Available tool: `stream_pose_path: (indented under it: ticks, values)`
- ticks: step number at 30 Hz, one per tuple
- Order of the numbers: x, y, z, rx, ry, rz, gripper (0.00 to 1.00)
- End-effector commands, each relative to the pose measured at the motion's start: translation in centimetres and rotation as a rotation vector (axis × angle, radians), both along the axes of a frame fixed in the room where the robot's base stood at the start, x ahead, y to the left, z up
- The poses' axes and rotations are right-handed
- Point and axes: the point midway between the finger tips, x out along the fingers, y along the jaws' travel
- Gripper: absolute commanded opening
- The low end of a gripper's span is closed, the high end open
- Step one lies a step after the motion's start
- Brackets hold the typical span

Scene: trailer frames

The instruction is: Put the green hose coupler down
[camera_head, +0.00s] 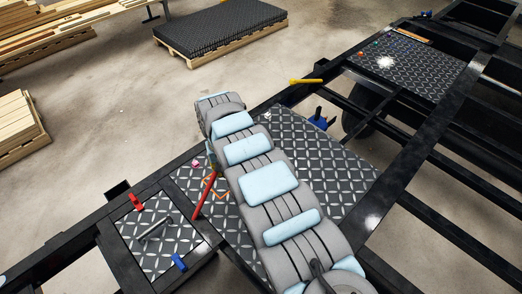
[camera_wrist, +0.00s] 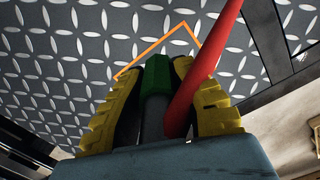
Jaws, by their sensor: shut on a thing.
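The green hose coupler (camera_wrist: 156,74) stands out between the yellow fingers of my gripper (camera_wrist: 154,80) in the wrist view. A grey cylindrical part shows below its green end. The fingers are shut on it. An orange outline (camera_wrist: 149,50) lies on the diamond-plate panel beyond the fingertips, partly hidden by the gripper. In the head view my arm hides most of the gripper and the coupler. Whether the coupler touches the plate cannot be told.
A long red bar (camera_head: 205,196) slants close beside my gripper; it crosses in front of the right finger in the wrist view (camera_wrist: 205,70). A red item (camera_head: 136,202), a grey tool (camera_head: 155,229) and a blue item (camera_head: 179,262) lie on the left panel. Open gaps lie between the black frame beams.

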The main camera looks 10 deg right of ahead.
Motion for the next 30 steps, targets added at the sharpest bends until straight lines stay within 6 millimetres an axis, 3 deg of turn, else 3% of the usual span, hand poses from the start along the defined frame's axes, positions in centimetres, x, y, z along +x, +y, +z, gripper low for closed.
stream_pose_path:
  ticks: [1, 11, 30]
  values:
    - [-0.4, 0.1, 1.1, -0.001, 0.006, 0.013, 0.0]
    - [-2.5, 1.0, 1.2, -0.007, 0.007, 0.128, 0.0]
    - [-8.5, 4.3, 2.2, 0.012, 0.006, 0.379, 0.0]
